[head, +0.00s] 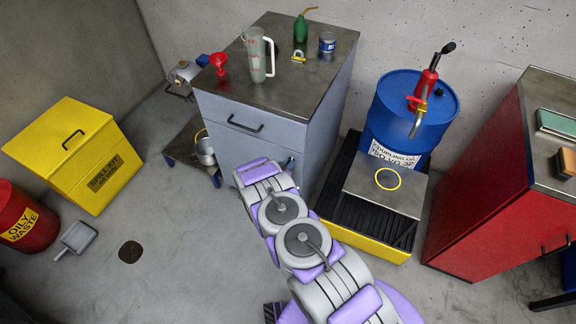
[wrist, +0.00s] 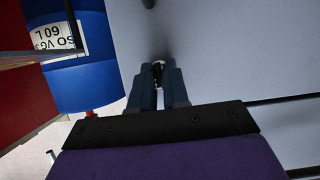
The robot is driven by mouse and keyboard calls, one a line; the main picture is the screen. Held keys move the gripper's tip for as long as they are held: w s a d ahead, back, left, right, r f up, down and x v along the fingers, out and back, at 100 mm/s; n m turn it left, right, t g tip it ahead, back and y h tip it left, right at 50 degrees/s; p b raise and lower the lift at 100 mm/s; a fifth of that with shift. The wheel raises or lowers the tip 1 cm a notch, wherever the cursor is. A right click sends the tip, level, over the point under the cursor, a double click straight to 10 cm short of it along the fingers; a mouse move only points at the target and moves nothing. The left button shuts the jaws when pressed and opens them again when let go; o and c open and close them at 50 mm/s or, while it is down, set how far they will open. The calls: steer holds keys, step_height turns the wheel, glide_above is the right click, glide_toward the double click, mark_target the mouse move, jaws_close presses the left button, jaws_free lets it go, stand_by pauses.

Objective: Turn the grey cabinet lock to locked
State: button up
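The grey cabinet (head: 222,152) stands against the back wall, with a drawer above a door. My arm reaches from the bottom of the head view to the right side of the door front. There my gripper (head: 289,163) is small and partly hidden by my arm. In the wrist view my gripper's (wrist: 159,76) two blue-grey fingers point at the pale cabinet face (wrist: 240,50). A small dark and silver piece, apparently the lock (wrist: 158,70), sits between the fingertips and seems to fill the gap. The lock's turn position is hidden.
A blue drum (head: 390,110) with a red pump stands on a yellow-edged tray right of the cabinet. A red cabinet (head: 475,190) is further right. A jug (head: 256,55), funnel and cans stand on the grey cabinet. The floor at left front is mostly clear.

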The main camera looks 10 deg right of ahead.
steer(key=shift+o, duration=1.4)
steer(key=p+v, duration=0.4)
steer(key=v, duration=1.3)
steer(key=shift+a, duration=0.25)
steer(key=shift+s, duration=0.15)
